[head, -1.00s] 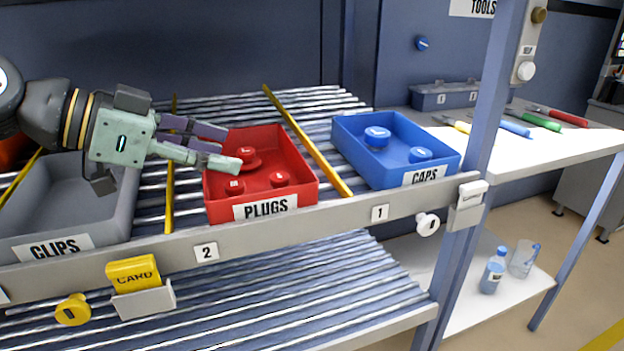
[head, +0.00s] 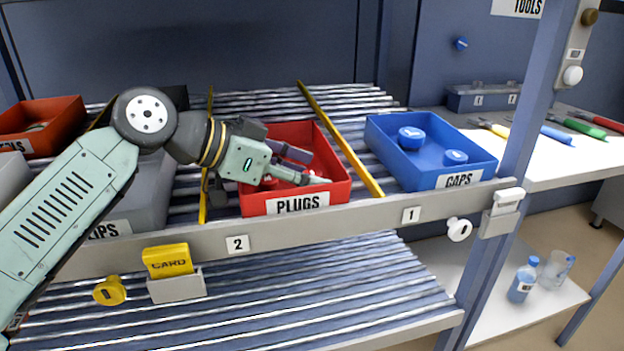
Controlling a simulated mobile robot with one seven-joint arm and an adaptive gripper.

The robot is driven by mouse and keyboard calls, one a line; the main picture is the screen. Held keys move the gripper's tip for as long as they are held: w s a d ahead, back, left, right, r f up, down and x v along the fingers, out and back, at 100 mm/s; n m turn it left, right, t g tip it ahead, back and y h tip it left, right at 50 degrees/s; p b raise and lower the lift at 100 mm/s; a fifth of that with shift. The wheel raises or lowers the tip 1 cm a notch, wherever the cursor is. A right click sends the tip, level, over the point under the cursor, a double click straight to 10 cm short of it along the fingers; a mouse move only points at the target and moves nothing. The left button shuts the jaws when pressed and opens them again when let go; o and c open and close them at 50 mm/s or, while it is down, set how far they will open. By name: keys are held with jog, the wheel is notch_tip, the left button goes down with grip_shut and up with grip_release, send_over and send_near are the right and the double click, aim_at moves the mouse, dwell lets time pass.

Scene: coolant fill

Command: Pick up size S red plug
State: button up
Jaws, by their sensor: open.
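The red plugs bin (head: 335,192) sits on the roller shelf, with a "PLUGS" label on its front. My gripper (head: 310,168) is open and reaches into the bin from the left, its fingers low over the plugs. One red plug (head: 319,179) shows at the fingertips, near the front right of the bin. Another red plug (head: 269,183) shows partly below the gripper body, near the front left. The rest of the bin's contents are hidden by my gripper. I cannot read the size marks or tell whether a finger touches a plug.
A yellow divider (head: 340,138) runs between the plugs bin and the blue caps bin (head: 474,172). A grey clips bin (head: 150,200) stands to the left, partly behind my arm. The front rail (head: 350,218) runs below the bins, with a yellow card (head: 168,261) in a holder.

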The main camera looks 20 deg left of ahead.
jog(key=c, duration=0.9)
jog(key=shift+c, duration=0.2)
